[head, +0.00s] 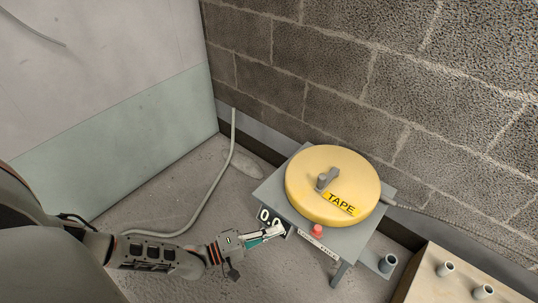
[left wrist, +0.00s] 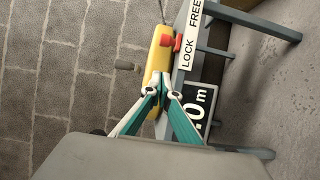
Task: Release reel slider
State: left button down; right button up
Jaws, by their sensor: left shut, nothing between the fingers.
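A yellow tape reel (head: 330,180) with a grey crank and a TAPE label lies on a grey stand (head: 270,188). A red slider knob (head: 317,231) sits at the stand's front edge, by a white label strip (head: 318,245). In the left wrist view the red knob (left wrist: 177,43) is beside the LOCK end of the LOCK/FREE strip (left wrist: 191,38). My left gripper (head: 281,230) is shut and empty, left of the knob and apart from it, in front of the display (head: 265,215). The display's digits are partly hidden. My right gripper is not in view.
A wooden box (head: 440,285) with grey pipe stubs stands at the lower right. A grey conduit (head: 215,193) curves over the floor at left and up the wall. A brick wall (head: 330,60) rises close behind the stand.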

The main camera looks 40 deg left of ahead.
aim_at(317, 231)
pick_arm(q)
jog(key=w+d, duration=0.5)
jog(key=d, duration=0.1)
jog(key=shift+w+d+b, duration=0.2)
jog(key=shift+w+b, duration=0.05)
jog(key=shift+b, duration=0.2)
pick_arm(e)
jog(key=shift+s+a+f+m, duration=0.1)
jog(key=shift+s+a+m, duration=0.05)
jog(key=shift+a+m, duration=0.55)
pick_arm(q)
jog(key=d, duration=0.4)
jog(key=shift+s+d, duration=0.1)
jog(key=shift+d, duration=0.15)
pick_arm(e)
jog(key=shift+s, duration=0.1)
pick_arm(q)
jog(key=shift+a, duration=0.15)
